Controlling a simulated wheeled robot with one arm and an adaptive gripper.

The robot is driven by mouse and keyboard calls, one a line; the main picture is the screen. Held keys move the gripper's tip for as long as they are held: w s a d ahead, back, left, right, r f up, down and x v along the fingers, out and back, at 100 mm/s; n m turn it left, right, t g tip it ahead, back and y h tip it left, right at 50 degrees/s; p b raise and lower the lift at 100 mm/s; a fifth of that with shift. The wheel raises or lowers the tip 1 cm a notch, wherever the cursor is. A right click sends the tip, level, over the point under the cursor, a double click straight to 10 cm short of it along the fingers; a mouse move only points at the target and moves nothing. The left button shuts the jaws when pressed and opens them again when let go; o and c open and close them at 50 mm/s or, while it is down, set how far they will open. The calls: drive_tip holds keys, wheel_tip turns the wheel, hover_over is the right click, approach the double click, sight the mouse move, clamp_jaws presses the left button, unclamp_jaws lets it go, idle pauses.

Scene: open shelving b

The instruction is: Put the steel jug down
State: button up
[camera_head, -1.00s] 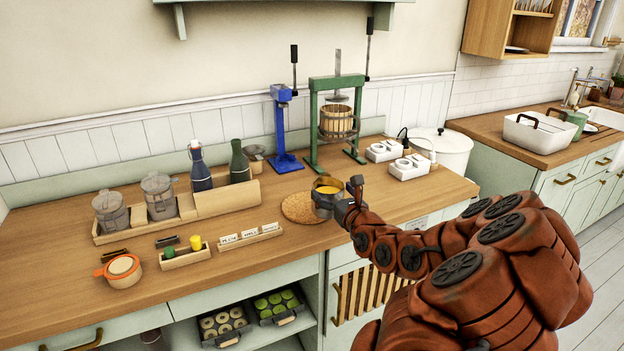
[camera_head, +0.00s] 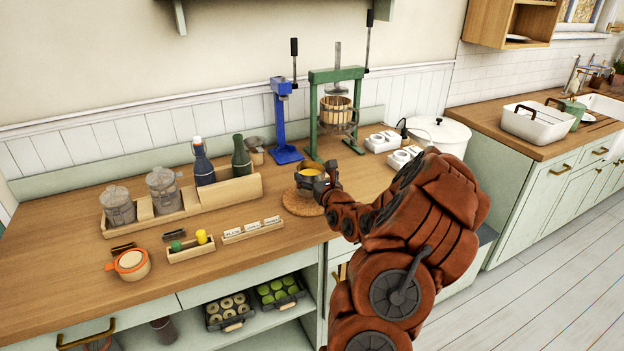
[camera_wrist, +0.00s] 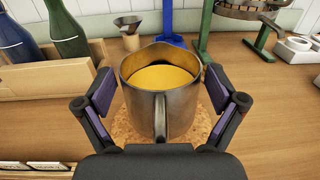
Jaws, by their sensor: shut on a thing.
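The steel jug (camera_head: 309,180) is upright and holds a yellow-orange liquid. It also shows in the wrist view (camera_wrist: 160,100), with its handle towards my wrist. My gripper (camera_head: 326,186) is shut on the jug, with one finger on each side of it in the wrist view (camera_wrist: 162,92). The round cork mat (camera_head: 300,206) lies on the wooden counter beneath the jug.
A green press (camera_head: 338,115) and a blue capping stand (camera_head: 283,125) are behind the jug. A wooden bottle rack (camera_head: 225,195) and small label holder (camera_head: 252,231) are to the left. White devices (camera_head: 383,142) stand to the right. The counter's front edge is close.

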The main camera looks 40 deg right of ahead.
drive_tip(key=shift+w, duration=0.65)
drive_tip(key=shift+d+f+p, duration=0.1)
drive_tip(key=shift+f+p, duration=0.9)
drive_tip(key=shift+f, duration=0.7)
drive_tip(key=shift+f, duration=0.2)
drive_tip(key=o, duration=1.4)
drive_tip(key=shift+s, duration=0.1)
drive_tip(key=shift+r, duration=0.2)
